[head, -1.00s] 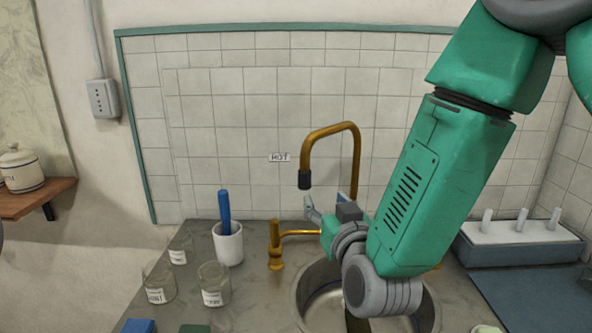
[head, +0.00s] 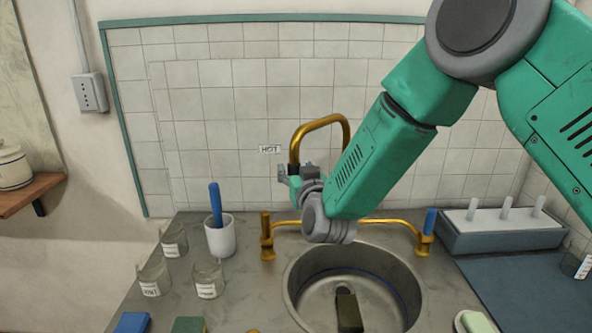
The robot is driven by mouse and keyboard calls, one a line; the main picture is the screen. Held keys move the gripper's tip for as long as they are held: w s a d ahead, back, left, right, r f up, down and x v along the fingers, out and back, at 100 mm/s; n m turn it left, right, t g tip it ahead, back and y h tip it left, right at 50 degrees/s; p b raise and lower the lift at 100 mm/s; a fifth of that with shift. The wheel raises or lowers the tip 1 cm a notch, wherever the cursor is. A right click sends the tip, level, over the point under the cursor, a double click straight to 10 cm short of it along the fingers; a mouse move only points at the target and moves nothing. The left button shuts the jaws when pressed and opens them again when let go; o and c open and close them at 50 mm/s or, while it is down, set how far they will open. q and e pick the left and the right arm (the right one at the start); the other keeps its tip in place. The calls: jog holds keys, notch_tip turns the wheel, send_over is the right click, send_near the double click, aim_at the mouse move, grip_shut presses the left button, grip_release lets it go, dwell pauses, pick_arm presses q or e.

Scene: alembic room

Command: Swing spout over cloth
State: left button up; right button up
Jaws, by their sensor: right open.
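The brass spout (head: 322,123) arches over the back of the round steel sink (head: 296,274), in front of the tiled wall. My right gripper (head: 294,171) is open at the spout's left, downward end. Its fingers are beside or around that end; I cannot tell whether they touch it. The black nozzle is hidden by the gripper, and my forearm covers the spout's base. A dark olive, block-like thing (head: 348,312) lies in the sink; I cannot tell if it is the cloth. My left gripper is out of view.
Brass taps stand left (head: 267,238) and right (head: 424,243) behind the sink. A white cup (head: 221,239) with a blue rod and several glass jars (head: 208,279) stand at left. A rack (head: 505,233) with white pegs is at right.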

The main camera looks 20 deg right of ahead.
jog(key=shift+a+r, duration=0.1)
jog(key=shift+a, duration=0.35)
grip_shut()
jog(key=shift+s+d+y, duration=0.3)
jog(key=shift+s+d, duration=0.05)
jog(key=shift+d, duration=0.05)
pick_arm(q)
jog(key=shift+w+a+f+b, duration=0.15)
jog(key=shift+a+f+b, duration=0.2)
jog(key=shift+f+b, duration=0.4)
pick_arm(e)
jog(key=s+d+n+g+y, duration=0.1)
jog(key=s+d+n+y, duration=0.3)
jog(key=s+d, duration=0.4)
jog(key=d+y, duration=0.1)
jog(key=d, duration=0.3)
jog(key=shift+s+d+f+y, duration=0.2)
jog(key=shift+s+y, duration=0.1)
jog(key=shift+s, duration=0.05)
